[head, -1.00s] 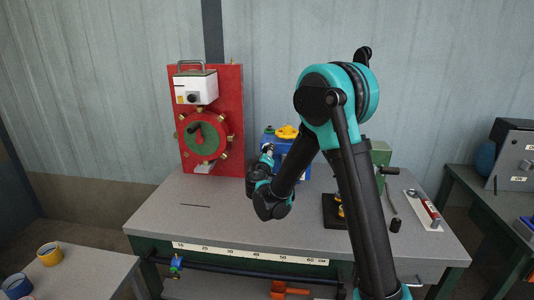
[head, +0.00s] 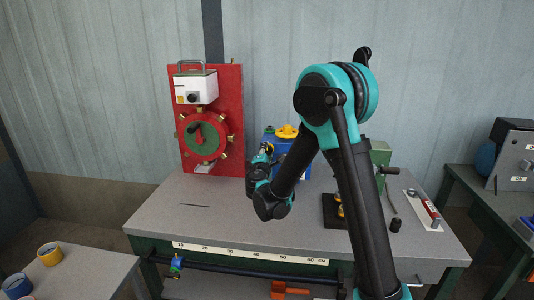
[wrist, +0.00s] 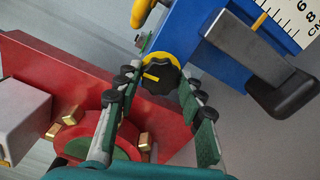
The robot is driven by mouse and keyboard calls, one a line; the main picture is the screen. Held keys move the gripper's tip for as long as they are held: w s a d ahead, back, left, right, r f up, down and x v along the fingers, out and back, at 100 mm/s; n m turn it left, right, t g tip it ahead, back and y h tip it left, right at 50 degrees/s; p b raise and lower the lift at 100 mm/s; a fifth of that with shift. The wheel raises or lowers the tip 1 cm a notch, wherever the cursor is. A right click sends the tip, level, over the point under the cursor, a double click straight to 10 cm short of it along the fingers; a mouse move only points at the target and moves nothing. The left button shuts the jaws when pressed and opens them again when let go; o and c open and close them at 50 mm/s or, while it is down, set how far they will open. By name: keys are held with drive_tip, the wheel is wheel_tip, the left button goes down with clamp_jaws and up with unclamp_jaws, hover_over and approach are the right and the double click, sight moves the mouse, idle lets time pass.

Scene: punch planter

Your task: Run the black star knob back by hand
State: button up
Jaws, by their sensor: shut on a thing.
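The black star knob (wrist: 158,77) shows in the wrist view, with a yellow mark on its face and a yellow collar around it. It sits beside the blue body (wrist: 232,45). My gripper (wrist: 160,80) has its two fingers on either side of the knob and is shut on it. In the head view my gripper (head: 264,154) is at the left side of the blue machine (head: 270,136); the knob is too small or hidden to make out there.
A red panel (head: 231,120) with a white box (head: 194,91) and a round red-and-green dial (head: 207,148) stands at the left. A yellow part (head: 286,131) tops the blue machine. A black lever (wrist: 285,92) juts near the gripper.

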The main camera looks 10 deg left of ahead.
drive_tip(key=n, duration=0.4)
drive_tip(key=shift+n, duration=0.3)
drive_tip(key=shift+f+n, duration=0.1)
drive_tip(key=shift+n, duration=1.8)
drive_tip(key=o, duration=1.2)
drive_tip(key=shift+c, duration=0.2)
drive_tip(key=shift+s, duration=0.1)
drive_tip(key=s, duration=1.2)
drive_tip(key=shift+a, duration=0.2)
